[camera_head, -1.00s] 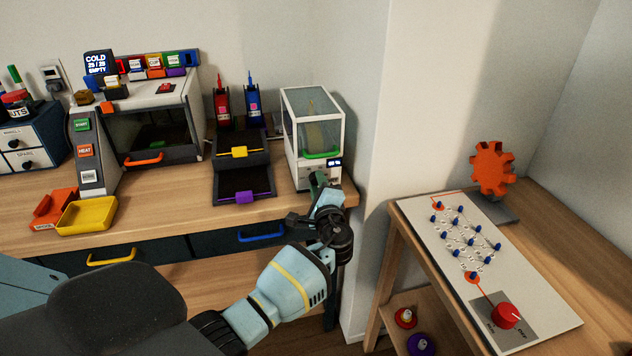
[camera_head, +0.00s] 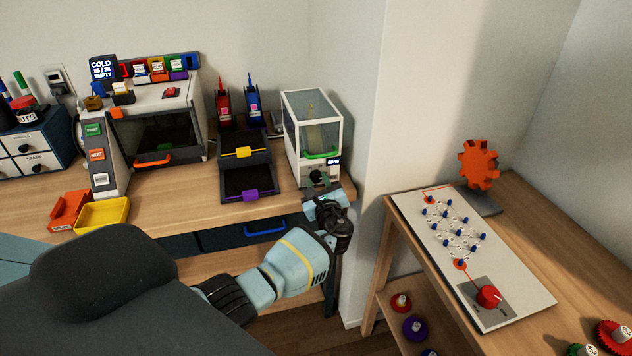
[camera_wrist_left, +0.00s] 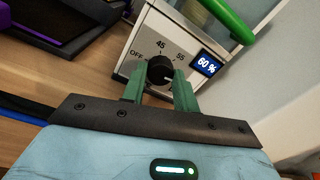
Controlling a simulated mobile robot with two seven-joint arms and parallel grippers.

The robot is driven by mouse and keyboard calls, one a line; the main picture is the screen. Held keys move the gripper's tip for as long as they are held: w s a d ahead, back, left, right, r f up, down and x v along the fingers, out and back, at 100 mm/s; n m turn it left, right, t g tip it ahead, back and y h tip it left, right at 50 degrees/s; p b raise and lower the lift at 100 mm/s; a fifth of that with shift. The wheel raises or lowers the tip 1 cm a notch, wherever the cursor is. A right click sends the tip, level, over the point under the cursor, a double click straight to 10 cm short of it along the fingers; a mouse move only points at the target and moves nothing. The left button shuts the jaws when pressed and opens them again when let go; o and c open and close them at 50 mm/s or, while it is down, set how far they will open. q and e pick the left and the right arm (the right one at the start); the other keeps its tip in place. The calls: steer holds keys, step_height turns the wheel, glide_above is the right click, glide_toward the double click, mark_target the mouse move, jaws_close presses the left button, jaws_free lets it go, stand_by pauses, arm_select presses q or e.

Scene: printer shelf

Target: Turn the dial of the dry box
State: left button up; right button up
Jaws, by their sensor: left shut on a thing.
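The dry box (camera_head: 312,130) is a white case with clear panels and a green handle, at the back right of the desk in the head view. Its black dial (camera_wrist_left: 160,70) shows in the left wrist view, with marks OFF, 45 and 55 around it. The small display (camera_wrist_left: 207,64) beside it reads 60 %. My left gripper (camera_wrist_left: 160,84) has its green fingers on either side of the dial and is shut on it. In the head view my left gripper (camera_head: 320,182) is at the front of the box and partly hides the dial. My right gripper is not in view.
Left of the box stands a dark printer-like unit (camera_head: 248,180) with a purple clip. An oven-like machine (camera_head: 155,125) and a yellow tray (camera_head: 103,215) are farther left. A wall corner is close on the right, then a side table (camera_head: 530,280) with a peg board.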

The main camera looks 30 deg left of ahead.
arm_select(q)
steer(key=shift+r+m, duration=0.15)
steer(key=shift+m, duration=0.35)
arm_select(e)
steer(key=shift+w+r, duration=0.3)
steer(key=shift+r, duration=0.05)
arm_select(q)
steer(key=o, duration=1)
steer(key=shift+c, duration=0.2)
steer(key=shift+s+d+p, duration=0.35)
steer(key=shift+d, duration=0.05)
steer(key=p+v, duration=0.1)
steer(key=v, duration=0.5)
steer(key=shift+s+d, duration=0.25)
steer(key=shift+d, duration=0.05)
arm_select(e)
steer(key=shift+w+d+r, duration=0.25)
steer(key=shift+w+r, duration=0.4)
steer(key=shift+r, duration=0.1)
